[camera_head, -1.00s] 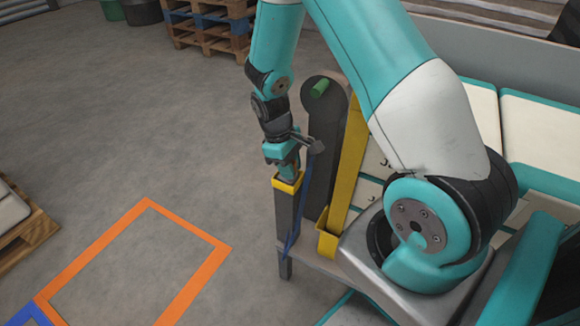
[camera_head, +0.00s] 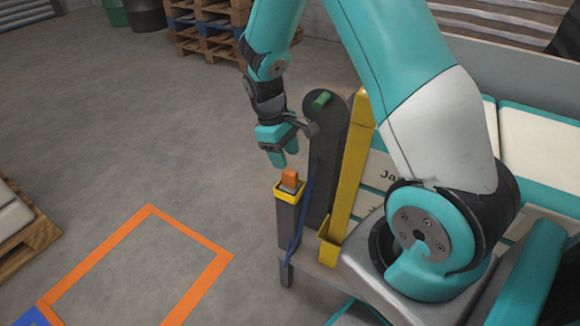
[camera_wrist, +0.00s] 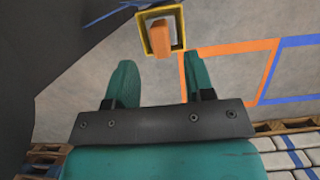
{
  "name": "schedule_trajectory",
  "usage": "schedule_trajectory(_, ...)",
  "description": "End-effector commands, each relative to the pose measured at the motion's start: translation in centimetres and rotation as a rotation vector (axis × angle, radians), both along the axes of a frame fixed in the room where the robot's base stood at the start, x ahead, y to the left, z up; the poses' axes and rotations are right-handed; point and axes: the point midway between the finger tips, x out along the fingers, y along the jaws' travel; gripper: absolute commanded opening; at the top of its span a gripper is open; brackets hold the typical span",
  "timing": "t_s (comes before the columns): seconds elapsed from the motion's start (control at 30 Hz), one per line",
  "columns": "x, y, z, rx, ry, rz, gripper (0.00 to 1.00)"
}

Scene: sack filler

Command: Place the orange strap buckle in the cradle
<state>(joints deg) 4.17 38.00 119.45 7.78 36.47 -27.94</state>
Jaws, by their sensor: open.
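The orange strap buckle (camera_head: 290,177) stands in the cradle, a dark post with a yellow rim (camera_head: 287,196), and its top sticks up above the rim. A blue strap (camera_head: 303,215) hangs down beside the post. In the wrist view the buckle (camera_wrist: 161,37) shows inside the yellow square rim (camera_wrist: 142,20). My gripper (camera_head: 281,163) is above the cradle and apart from the buckle. Its teal fingers (camera_wrist: 163,90) are spread with nothing between them.
A dark upright panel with a green knob (camera_head: 321,100) and a yellow post (camera_head: 350,165) stand just right of the cradle. Pale sacks (camera_head: 540,135) lie farther right. An orange floor outline (camera_head: 190,230) and open floor are on the left.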

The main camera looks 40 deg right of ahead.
Motion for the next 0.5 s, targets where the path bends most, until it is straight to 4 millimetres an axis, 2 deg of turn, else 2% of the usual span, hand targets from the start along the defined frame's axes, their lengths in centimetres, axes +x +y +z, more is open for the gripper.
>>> schedule_trajectory(0.03, 0.4, 0.1, 1.3, 0.000, -0.004, 0.001, 0.49)
schedule_trajectory(0.1, 0.7, 0.2, 2.5, -0.001, -0.003, 0.001, 0.49)
schedule_trajectory(0.33, 1.1, 0.8, 4.9, 0.005, -0.009, 0.004, 0.49)
schedule_trajectory(0.43, 0.7, 2.8, 7.0, 0.037, -0.047, 0.020, 0.49)
schedule_trajectory(0.5, -0.3, 5.3, 9.5, 0.080, -0.093, 0.040, 0.49)
